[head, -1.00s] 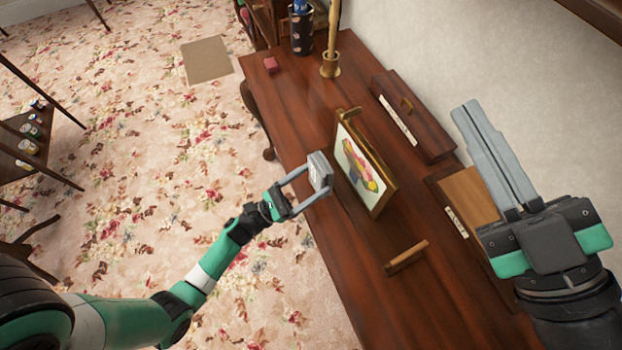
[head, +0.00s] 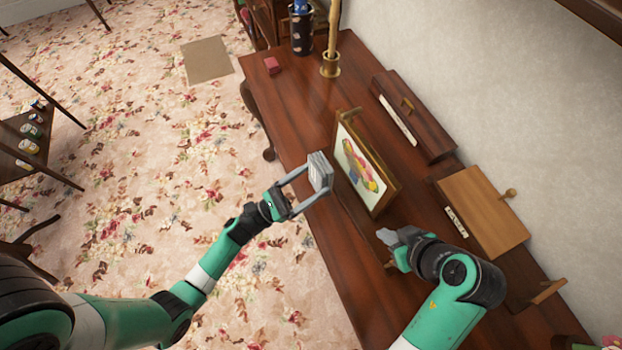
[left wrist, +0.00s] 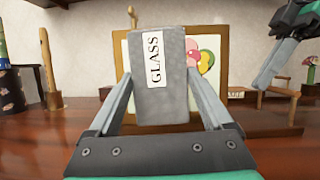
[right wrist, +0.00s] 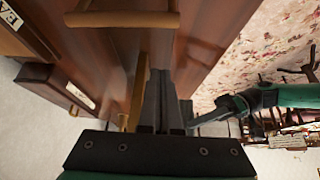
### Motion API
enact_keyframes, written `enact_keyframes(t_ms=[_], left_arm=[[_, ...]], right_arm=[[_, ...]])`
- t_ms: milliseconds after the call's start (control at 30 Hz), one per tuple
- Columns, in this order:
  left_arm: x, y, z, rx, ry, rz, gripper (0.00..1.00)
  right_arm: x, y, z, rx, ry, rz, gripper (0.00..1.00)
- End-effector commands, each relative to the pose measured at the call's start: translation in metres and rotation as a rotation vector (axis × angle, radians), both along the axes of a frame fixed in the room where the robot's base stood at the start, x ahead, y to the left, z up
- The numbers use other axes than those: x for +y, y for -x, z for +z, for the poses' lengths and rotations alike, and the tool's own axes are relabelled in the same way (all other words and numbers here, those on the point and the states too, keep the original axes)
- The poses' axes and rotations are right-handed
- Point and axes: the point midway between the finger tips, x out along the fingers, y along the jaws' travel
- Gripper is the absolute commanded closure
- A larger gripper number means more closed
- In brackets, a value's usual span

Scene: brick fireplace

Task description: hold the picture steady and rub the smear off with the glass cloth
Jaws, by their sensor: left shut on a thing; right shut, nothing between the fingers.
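The framed picture (head: 362,166) stands upright on the wooden desk in a gold-brown frame, its colourful painted face toward the left. It also shows in the left wrist view (left wrist: 207,82), partly hidden behind the cloth. My left gripper (head: 318,184) is shut on the grey glass cloth (left wrist: 160,100), a block with a white GLASS label, and holds it just in front of the picture. Whether cloth and picture touch, I cannot tell. My right gripper (head: 385,235) is shut and empty beside the picture's near edge. I cannot make out the smear.
A dark box (head: 415,115) and a lighter wooden box (head: 484,212) stand along the wall behind the picture.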

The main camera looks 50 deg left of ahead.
Motion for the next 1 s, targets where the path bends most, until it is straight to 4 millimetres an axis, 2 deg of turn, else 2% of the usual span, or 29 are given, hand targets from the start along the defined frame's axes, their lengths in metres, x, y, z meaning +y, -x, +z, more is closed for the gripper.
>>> enact_keyframes(t_ms=[433,1000], left_arm=[[0.000,0.000,0.000,0.000,0.000,0.000,0.61],[0.000,0.000,0.000,0.000,0.000,0.000,0.61]], right_arm=[[0.000,0.000,-0.044,0.001,-0.001,0.000,1.00],[0.000,0.000,-0.049,-0.002,-0.002,0.000,1.00]])
